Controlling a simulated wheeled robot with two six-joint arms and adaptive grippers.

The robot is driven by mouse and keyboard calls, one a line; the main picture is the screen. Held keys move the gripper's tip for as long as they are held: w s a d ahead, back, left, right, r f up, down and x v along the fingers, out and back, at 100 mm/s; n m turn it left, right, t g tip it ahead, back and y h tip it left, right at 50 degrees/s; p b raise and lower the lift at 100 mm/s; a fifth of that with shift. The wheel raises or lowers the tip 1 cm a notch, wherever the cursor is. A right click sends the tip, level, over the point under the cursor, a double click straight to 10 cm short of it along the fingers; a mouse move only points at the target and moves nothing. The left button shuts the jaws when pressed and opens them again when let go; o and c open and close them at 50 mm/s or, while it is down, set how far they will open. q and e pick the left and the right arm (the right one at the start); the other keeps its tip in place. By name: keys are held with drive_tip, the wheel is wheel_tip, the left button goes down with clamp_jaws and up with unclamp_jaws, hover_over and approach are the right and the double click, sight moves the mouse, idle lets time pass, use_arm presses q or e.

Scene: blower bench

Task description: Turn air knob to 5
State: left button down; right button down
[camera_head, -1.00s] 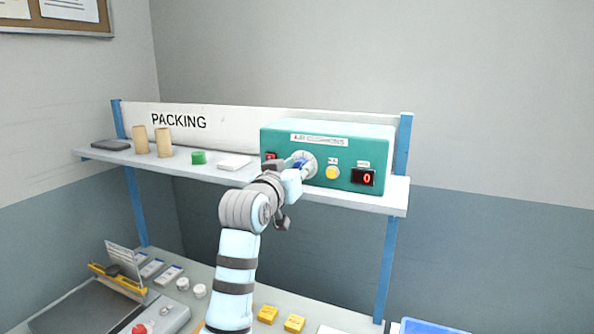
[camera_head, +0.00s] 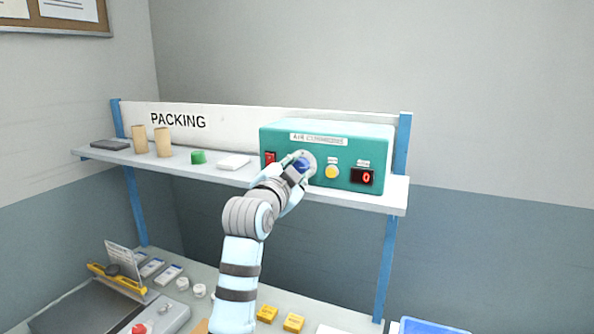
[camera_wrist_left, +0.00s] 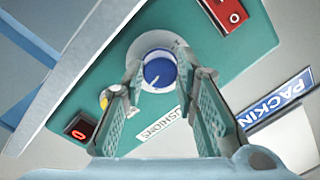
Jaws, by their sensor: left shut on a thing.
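The air knob (camera_head: 302,165) is a blue round knob on a pale dial, on the front of the teal AIR CUSHIONS box (camera_head: 225,0). My left gripper (camera_head: 299,174) comes up from below and is shut on the knob. In the left wrist view its two fingers (camera_wrist_left: 160,84) stand on either side of the knob. The digit display (camera_head: 363,177) on the box's right reads 0. My right gripper is not in view.
A red switch (camera_head: 270,158) sits left of the knob and a yellow button (camera_head: 331,172) right of it. The shelf (camera_head: 215,172) also carries cardboard tubes (camera_head: 163,142), a green roll (camera_head: 198,157) and a white block (camera_head: 234,161). A blue tray (camera_head: 425,327) is at the lower right.

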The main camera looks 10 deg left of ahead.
use_arm(q)
drive_tip(key=shift+f+m, duration=0.2)
drive_tip(key=shift+m, duration=1.3)
drive_tip(key=c, duration=1.3)
unclamp_jaws()
drive_tip(key=shift+r, duration=0.1)
drive_tip(key=s, duration=0.4)
drive_tip(key=s+a, duration=0.1)
drive_tip(key=s, duration=0.7)
drive_tip(key=shift+a, duration=0.3)
